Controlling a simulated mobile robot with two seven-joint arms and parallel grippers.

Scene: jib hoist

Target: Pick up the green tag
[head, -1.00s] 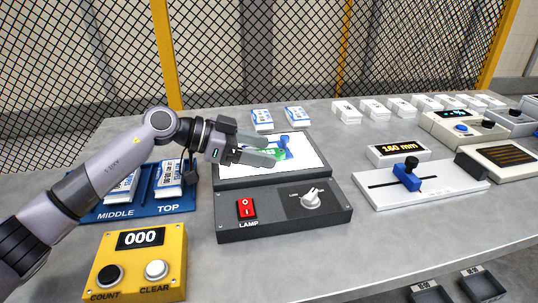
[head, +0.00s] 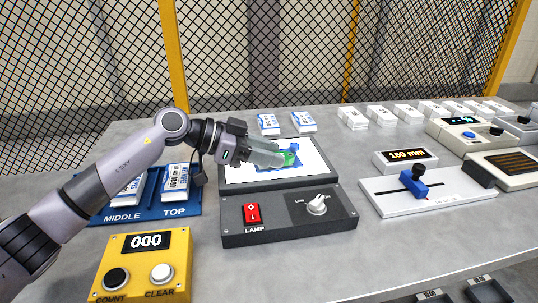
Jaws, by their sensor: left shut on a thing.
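The green tag (head: 289,159) is over the lit white panel of the lamp box (head: 240,177), at the fingertips of my left gripper (head: 284,156). The gripper comes in from the left and is shut on the tag. Its fingers hide part of the tag. A blue piece (head: 295,148) shows beside and behind the tag on the panel. I cannot tell whether the tag still touches the panel. My right gripper is not in view.
The lamp box front has a red switch (head: 251,214) and a knob (head: 317,205). A yellow counter (head: 143,266) reads 000. A blue tray (head: 191,207) with card stacks is at left. A slider gauge (head: 437,190) is at right. A mesh fence stands behind.

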